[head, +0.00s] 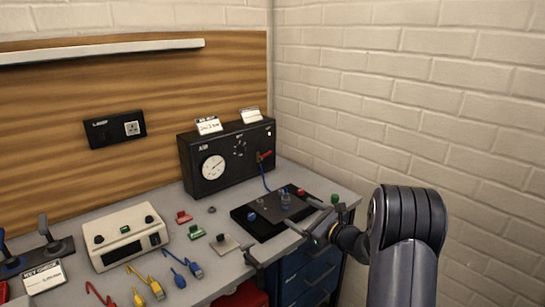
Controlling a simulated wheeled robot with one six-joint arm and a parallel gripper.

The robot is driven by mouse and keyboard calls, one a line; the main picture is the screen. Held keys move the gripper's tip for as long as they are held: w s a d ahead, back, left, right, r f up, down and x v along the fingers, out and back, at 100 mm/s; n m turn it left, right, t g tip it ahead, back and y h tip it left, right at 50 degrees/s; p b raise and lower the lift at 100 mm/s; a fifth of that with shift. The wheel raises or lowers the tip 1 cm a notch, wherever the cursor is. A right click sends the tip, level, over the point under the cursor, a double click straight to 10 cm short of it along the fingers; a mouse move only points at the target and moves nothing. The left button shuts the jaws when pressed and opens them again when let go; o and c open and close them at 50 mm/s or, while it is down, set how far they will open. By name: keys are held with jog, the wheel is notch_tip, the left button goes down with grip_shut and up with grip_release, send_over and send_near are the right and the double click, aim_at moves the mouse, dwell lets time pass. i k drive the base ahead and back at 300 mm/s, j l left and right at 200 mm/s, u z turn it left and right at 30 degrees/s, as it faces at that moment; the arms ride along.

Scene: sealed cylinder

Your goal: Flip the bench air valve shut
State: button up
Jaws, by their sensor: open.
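The bench air panel (228,176) is a black box at the back right of the bench, with a round white gauge (213,168) on its front. The air valve's red lever (264,156) sticks out at the right of that front, tilted slightly up to the right. My gripper (303,214) is open, low and to the right of the valve, in front of the panel. It appears apart from the lever and over the right part of a black plate. Nothing shows between its fingers.
The black plate (262,229) carries a clear cylinder (286,199) and a blue knob (251,216), close to my gripper. A white instrument box (125,235), clips and coloured leads crowd the bench's left. A brick wall (400,110) bounds the right.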

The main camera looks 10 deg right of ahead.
aim_at(261, 158)
jog(key=i+l, duration=0.1)
jog(key=i, duration=0.25)
jog(key=i+l+z, duration=0.1)
jog(key=i, duration=0.25)
jog(key=i+j, duration=0.35)
